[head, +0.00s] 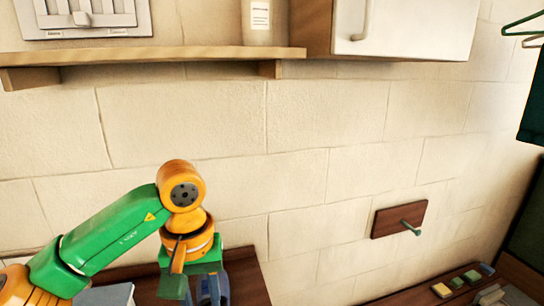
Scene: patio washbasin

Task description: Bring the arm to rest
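My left arm, green and orange, comes in from the lower left in the head view. Its wrist bends down so that my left gripper (207,290) points downward at the bottom edge of the picture, over a brown wooden surface (246,278). The fingertips are cut off or hidden, so I cannot tell whether they are open or shut. Something blue-grey shows around the fingers, and I cannot tell what it is or whether it is held. My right gripper is not in view.
A wooden shelf (150,57) and a white-fronted cabinet (415,28) are on the wall above the arm. A wooden plate with a green peg (398,219) is on the wall at right. Small coloured blocks (456,282) lie at lower right. The wall between is bare.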

